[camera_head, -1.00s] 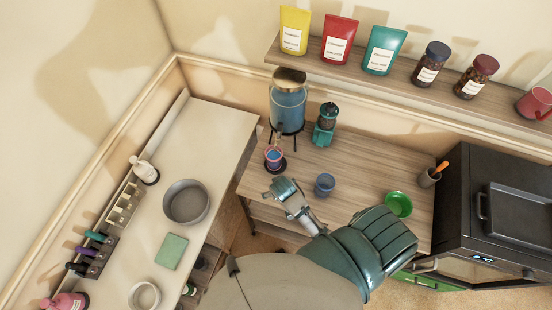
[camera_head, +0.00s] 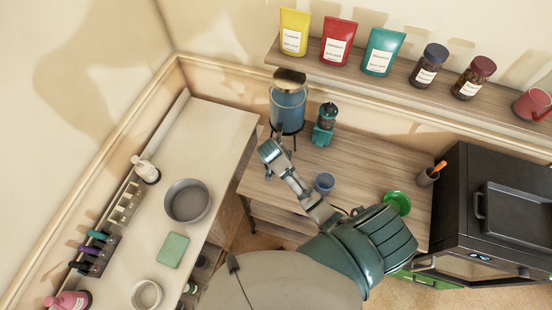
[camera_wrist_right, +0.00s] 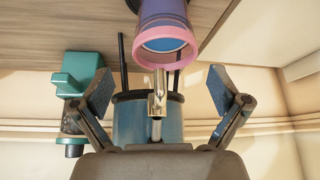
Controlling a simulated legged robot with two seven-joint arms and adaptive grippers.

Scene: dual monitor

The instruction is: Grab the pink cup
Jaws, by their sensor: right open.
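The pink cup (camera_wrist_right: 165,40) shows at the top of the right wrist view, with a pink rim, a purple-blue body and a blue inside. In the head view it is hidden behind my right gripper. My right gripper (camera_wrist_right: 159,80) is open and empty, its fingers spread on both sides of the view. The cup lies beyond the fingertips, roughly centred between them, and no contact shows. In the head view the right gripper (camera_head: 270,150) is just in front of the drink dispenser (camera_head: 288,108). My left gripper is out of view.
The dispenser's metal spout (camera_wrist_right: 159,92) shows close to the cup's rim. A teal grinder (camera_head: 325,125) stands right of the dispenser. A blue cup (camera_head: 324,182) is beside my right arm, and a green bowl (camera_head: 397,203) is further right. A red mug (camera_head: 533,104) is on the shelf.

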